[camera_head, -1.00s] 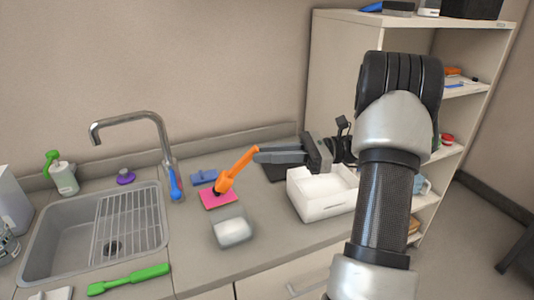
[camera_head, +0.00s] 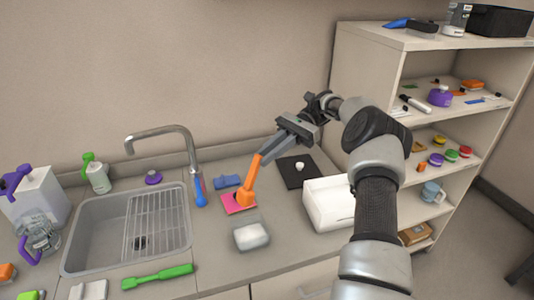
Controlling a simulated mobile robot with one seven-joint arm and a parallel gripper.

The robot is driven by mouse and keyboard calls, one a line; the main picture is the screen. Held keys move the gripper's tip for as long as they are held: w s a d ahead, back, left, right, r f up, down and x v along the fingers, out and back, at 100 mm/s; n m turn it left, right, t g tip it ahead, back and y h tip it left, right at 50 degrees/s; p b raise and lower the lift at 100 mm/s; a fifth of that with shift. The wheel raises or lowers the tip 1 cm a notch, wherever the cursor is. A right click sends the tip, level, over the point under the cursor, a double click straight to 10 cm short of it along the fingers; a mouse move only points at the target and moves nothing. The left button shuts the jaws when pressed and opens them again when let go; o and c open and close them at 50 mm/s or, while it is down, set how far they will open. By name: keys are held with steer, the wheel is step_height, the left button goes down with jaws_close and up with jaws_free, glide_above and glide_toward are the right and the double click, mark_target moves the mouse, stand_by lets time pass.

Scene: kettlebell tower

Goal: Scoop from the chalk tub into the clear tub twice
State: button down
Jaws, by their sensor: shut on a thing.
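My gripper (camera_head: 268,152) is shut on the upper end of an orange scoop (camera_head: 252,180). The scoop hangs steeply, its wider orange end over or on a pink pad (camera_head: 231,208); I cannot tell whether it touches. A small clear-sided tub (camera_head: 251,246) with white contents stands on the counter in front of the pad. A larger white tub (camera_head: 328,218), which looks like the chalk tub, stands to the right of it. My arm hides its right part, and its contents are not clear.
A sink (camera_head: 100,245) with a rack and a tap (camera_head: 160,130) lies left. A dark mat (camera_head: 298,178) is behind the white tub. A shelf unit (camera_head: 372,70) stands right.

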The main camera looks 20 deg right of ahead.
steer(key=shift+s+a+r+h, duration=0.15)
steer(key=shift+a+h, duration=0.05)
steer(key=shift+a, duration=0.15)
steer(key=shift+s+a+r+h, duration=0.1)
steer(key=shift+a+h, duration=0.1)
steer(key=shift+a, duration=0.15)
steer(key=s+a+r+t+h, duration=0.2)
steer(key=s+a+t+h, duration=0.1)
steer(key=a+h, duration=0.25)
steer(key=s+a+f+t+h+b, duration=0.2)
steer(key=a+f+h+b, duration=0.2)
steer(key=b, duration=0.6)
steer(key=s+a+f+t+h+b, duration=0.2)
steer(key=a+f+t+h+b, duration=0.1)
steer(key=a+h+b, duration=0.5)
steer(key=shift+s+a+f+h+b, duration=0.25)
steer(key=shift+s+f+h+b, duration=0.15)
steer(key=shift+f+b, duration=0.55)
